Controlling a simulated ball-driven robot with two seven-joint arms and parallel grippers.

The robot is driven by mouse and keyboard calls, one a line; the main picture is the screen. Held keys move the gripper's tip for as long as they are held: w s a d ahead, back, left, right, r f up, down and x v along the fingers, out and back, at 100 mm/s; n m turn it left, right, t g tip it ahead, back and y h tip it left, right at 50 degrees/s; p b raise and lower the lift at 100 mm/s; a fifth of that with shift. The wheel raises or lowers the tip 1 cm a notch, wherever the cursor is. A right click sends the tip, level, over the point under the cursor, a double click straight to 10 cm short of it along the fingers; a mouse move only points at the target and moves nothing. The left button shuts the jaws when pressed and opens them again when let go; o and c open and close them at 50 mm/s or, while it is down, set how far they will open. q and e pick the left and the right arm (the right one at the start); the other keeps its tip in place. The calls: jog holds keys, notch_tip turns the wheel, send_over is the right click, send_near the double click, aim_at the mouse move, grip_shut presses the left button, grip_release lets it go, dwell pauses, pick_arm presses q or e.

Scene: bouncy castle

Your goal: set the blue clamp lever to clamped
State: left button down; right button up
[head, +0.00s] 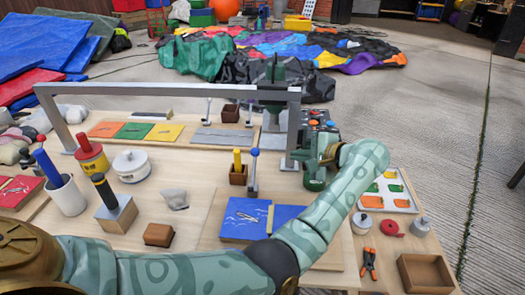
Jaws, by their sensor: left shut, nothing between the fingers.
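The blue clamp lever (254,168) is a grey stick with a blue knob. It stands upright at the back edge of a board with blue fabric pieces (245,215). My left arm comes in along the bottom, bends, and reaches up on the right side. My left gripper (308,156) is beyond the lever and to its right, by the right post of the grey frame. It is apart from the lever, shut and empty. Its fingertips are small and hard to make out. My right gripper is out of view.
A grey metal frame (170,92) spans the wooden table. A brown block holder with a yellow peg (238,174) stands just left of the lever. A white cup (68,196) and a black-handled block (116,214) stand left. An open brown box (425,272) is at lower right.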

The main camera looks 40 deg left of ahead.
aim_at(253, 171)
pick_arm(q)
jog(key=b+x, duration=0.2)
jog(key=x, duration=0.8)
jog(key=shift+a+f, duration=0.15)
jog(key=s+r+p, duration=0.2)
jog(key=s, duration=0.1)
jog(key=shift+s+r, duration=0.2)
jog(key=shift+r, duration=0.05)
jog(key=shift+a, duration=0.1)
